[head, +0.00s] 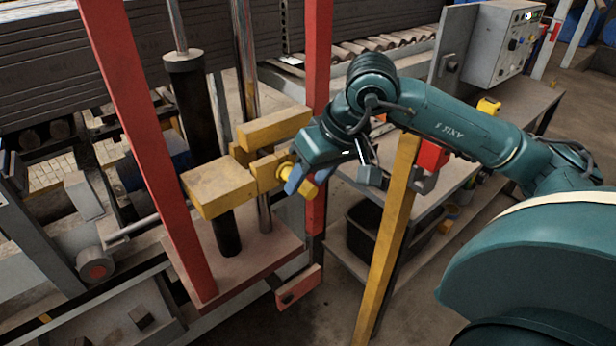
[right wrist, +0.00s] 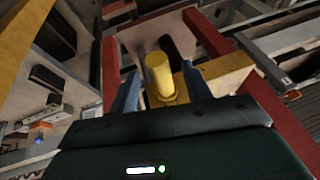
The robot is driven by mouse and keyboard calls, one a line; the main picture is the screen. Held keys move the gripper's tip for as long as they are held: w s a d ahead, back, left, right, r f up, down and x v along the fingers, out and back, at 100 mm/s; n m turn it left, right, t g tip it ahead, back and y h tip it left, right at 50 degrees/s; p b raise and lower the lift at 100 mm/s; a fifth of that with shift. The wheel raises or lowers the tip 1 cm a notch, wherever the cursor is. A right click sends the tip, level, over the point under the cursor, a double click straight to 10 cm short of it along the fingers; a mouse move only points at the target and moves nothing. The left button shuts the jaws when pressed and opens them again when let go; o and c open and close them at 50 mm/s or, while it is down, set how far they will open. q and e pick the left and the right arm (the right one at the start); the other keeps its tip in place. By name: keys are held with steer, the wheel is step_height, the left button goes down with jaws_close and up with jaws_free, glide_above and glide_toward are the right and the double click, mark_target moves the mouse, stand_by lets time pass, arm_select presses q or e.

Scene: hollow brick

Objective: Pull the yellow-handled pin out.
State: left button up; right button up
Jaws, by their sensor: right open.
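The yellow handle of the pin is a short round cylinder (right wrist: 160,75) that sticks out of the yellow clamp block (head: 220,187) on the red press frame. In the right wrist view it stands between the two blue fingers of my right gripper (right wrist: 158,92), with a gap visible on each side. In the head view my right gripper (head: 301,183) is at the block's right side, its open fingers around the handle and partly hiding it. The pin's shaft is hidden inside the block. My left gripper is not in view.
Red posts (head: 140,150) of the frame stand on both sides of the block. A yellow slanted post (head: 387,240) rises close to my right forearm. A grey bench (head: 520,100) with a control box (head: 505,42) stands behind the arm.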

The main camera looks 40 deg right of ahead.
steer(key=shift+w+a+f, duration=0.15)
steer(key=shift+w+f, duration=0.1)
steer(key=shift+f, duration=0.3)
steer(key=shift+c, duration=0.6)
jaws_close()
